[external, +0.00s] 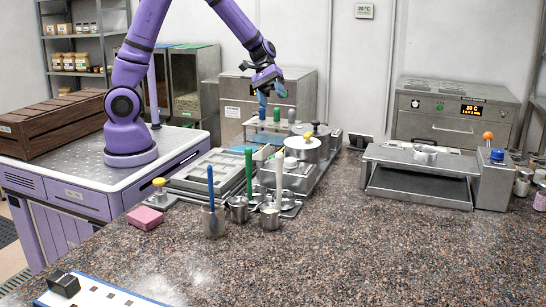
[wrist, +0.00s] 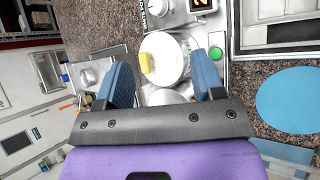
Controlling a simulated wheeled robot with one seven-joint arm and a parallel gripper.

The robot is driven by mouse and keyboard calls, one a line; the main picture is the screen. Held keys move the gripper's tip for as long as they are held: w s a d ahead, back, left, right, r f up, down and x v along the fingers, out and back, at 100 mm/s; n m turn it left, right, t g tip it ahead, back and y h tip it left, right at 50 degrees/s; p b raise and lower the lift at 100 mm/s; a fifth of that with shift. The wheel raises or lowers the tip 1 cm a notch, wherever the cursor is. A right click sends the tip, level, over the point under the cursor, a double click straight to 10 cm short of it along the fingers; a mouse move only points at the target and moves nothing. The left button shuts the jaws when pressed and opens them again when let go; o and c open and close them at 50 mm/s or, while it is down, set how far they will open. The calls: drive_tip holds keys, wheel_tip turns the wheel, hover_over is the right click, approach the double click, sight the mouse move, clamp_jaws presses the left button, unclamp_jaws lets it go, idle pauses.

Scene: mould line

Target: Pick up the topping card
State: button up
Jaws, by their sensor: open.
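My gripper (external: 271,94) is open and empty, raised above the rack of coloured handles and the steel pots at the back of the counter. In the wrist view its blue fingers (wrist: 165,66) are spread, with a round white-topped pot (wrist: 170,58) with a yellow knob seen between and beyond them. I cannot identify the topping card for certain. A white sheet with a blue edge and dark squares (external: 93,287) lies at the front left of the counter, far from my gripper. A small dark block (external: 64,285) sits at its left end.
A pink block (external: 145,218), cups with blue and green handles (external: 213,222) and grey trays (external: 207,172) stand at the left of the counter. A steel press (external: 418,178) stands at the right. The front and middle of the speckled counter (external: 350,255) are clear.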

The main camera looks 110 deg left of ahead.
drive_tip(key=w+a+f+m+g+y, duration=0.2)
drive_tip(key=w+a+f+m+y, duration=0.1)
drive_tip(key=w+a+m, duration=0.3)
wheel_tip(320, 180, up, 2)
drive_tip(key=m+y, duration=0.9)
drive_tip(key=m, duration=0.2)
hover_over(361, 137)
drive_tip(key=s+d, duration=0.4)
drive_tip(key=f, duration=0.5)
drive_tip(key=w+a+f, duration=0.1)
drive_tip(key=f, duration=0.4)
drive_tip(key=w+a+f, duration=0.1)
drive_tip(key=f, duration=0.4)
drive_tip(key=shift+f, duration=0.1)
drive_tip(key=shift+w+x, duration=0.15)
drive_tip(key=shift+x, duration=1.1)
drive_tip(key=shift+w+x, duration=0.1)
drive_tip(key=shift+x, duration=1.2)
drive_tip(key=shift+a, duration=0.1)
drive_tip(key=c, duration=1)
